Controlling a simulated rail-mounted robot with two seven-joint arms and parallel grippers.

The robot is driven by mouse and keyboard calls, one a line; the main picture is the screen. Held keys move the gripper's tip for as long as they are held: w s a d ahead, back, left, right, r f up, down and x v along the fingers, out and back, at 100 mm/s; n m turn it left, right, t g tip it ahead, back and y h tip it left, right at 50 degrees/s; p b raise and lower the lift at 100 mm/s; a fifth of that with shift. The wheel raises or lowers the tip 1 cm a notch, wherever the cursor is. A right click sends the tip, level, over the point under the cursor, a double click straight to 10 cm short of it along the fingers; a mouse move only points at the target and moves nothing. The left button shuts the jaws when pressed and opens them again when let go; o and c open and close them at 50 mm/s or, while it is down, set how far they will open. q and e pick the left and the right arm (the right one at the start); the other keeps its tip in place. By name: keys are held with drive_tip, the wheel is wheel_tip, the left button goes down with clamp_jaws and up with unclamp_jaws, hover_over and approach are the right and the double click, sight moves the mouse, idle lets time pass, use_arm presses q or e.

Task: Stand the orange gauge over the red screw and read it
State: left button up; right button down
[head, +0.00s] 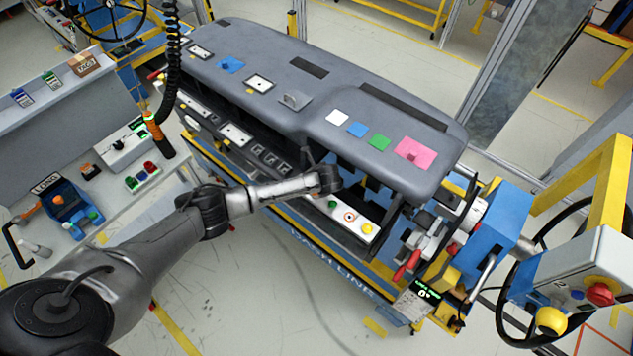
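No orange gauge can be told for sure. A small orange piece (57,199) shows at the blue holder on the left bench, but its shape is too small to read. A small reddish thing (412,153) sits on the pink square on top of the grey dashboard (330,105); I cannot tell whether it is the red screw. My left arm reaches in from the lower left to the dashboard's front. My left gripper (308,160) is small and dark against the dashboard edge, and its fingers cannot be made out. My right gripper is not in view.
White, blue and green squares lie beside the pink square (428,161). A white panel (345,217) with coloured buttons sits below the dashboard. A driver with an orange grip (153,120) hangs from a coiled cable. A control box (580,275) stands at right.

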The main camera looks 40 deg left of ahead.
use_arm(q)
drive_tip(key=shift+f, duration=0.2)
drive_tip(key=o, duration=1)
drive_tip(key=shift+o, duration=0.2)
drive_tip(key=b+v, duration=0.1)
drive_tip(key=v, duration=1.2)
drive_tip(key=shift+d+r, duration=0.2)
drive_tip(key=shift+r, duration=0.15)
drive_tip(key=shift+s, duration=0.1)
